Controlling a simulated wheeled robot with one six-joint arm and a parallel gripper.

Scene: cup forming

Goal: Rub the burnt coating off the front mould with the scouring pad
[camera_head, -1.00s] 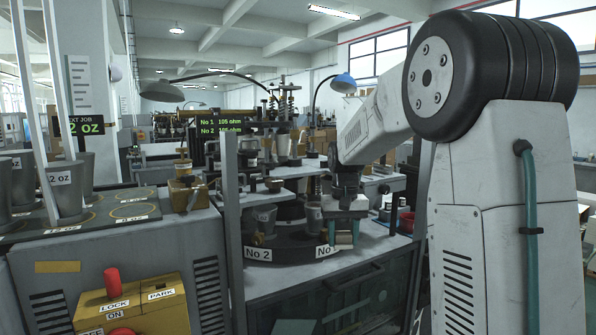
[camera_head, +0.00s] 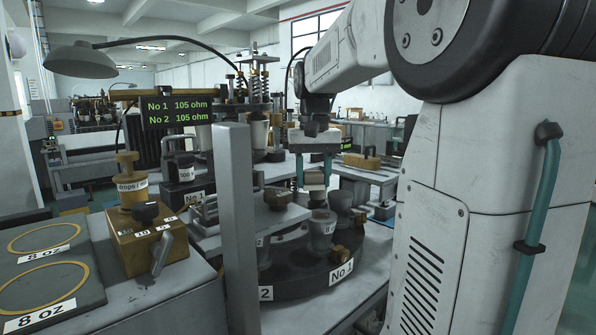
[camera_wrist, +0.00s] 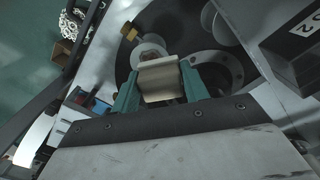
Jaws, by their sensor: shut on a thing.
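My gripper (camera_head: 313,172) has teal fingers shut on a small tan block, the scouring pad (camera_head: 314,181). It holds the pad just above the front mould (camera_head: 321,232), a grey cup-shaped piece standing on the dark round turntable by the "No 1" label. In the wrist view, the pad (camera_wrist: 160,82) sits between the fingers (camera_wrist: 158,88). Whether the pad touches the mould is not clear. The coating is too small to make out in the head view.
The dark turntable (camera_head: 300,284) carries other grey moulds and brass fittings close by. A grey upright post (camera_head: 236,220) stands to the left. A display (camera_head: 182,112) reads 105 ohm for No 1 and No 2. A brass box with a lever (camera_head: 145,238) stands on the left bench.

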